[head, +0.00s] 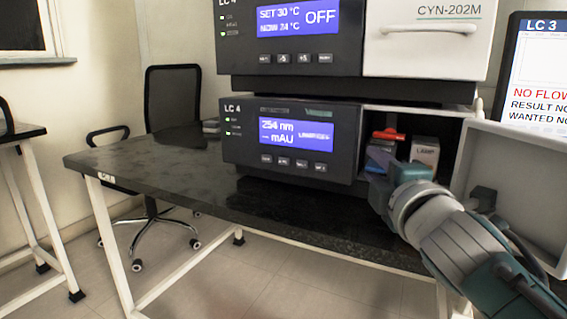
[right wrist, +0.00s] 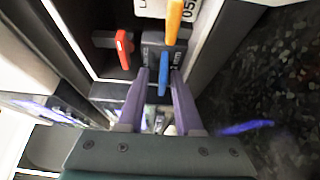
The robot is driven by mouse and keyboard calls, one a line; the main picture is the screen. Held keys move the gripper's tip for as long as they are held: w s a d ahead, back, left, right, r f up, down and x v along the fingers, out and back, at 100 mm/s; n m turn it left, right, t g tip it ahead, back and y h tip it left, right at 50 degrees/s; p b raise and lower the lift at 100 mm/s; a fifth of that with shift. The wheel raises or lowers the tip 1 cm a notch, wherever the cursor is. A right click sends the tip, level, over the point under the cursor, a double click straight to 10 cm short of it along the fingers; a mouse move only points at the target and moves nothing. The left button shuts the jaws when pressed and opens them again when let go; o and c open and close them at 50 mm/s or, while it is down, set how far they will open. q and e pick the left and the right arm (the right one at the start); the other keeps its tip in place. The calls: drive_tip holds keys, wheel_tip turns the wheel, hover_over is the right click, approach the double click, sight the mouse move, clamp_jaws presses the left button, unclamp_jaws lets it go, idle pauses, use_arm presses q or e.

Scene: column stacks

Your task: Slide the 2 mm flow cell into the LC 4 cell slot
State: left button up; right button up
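The LC 4 detector (head: 290,145) stands on the bench with its right compartment open. In the right wrist view a dark block (right wrist: 152,50) carries an upright blue tab (right wrist: 163,76). A red lever (right wrist: 124,48) is left of it and an orange lever (right wrist: 173,20) is above it. The red lever also shows in the head view (head: 388,135). I cannot tell which part is the 2 mm flow cell. My right gripper (right wrist: 160,74) reaches into the compartment, its purple fingers apart on either side of the blue tab, with gaps visible. My left gripper is out of view.
A white box marked LAMP (head: 425,151) stands at the compartment's right. The open door (head: 515,190) is beside my right arm. Another LC 4 unit (head: 290,38) is stacked above. The dark bench top (head: 170,165) is clear at the left.

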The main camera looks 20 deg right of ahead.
drive_tip(key=shift+o, duration=0.6)
drive_tip(key=shift+f, duration=0.1)
drive_tip(key=shift+s, duration=0.1)
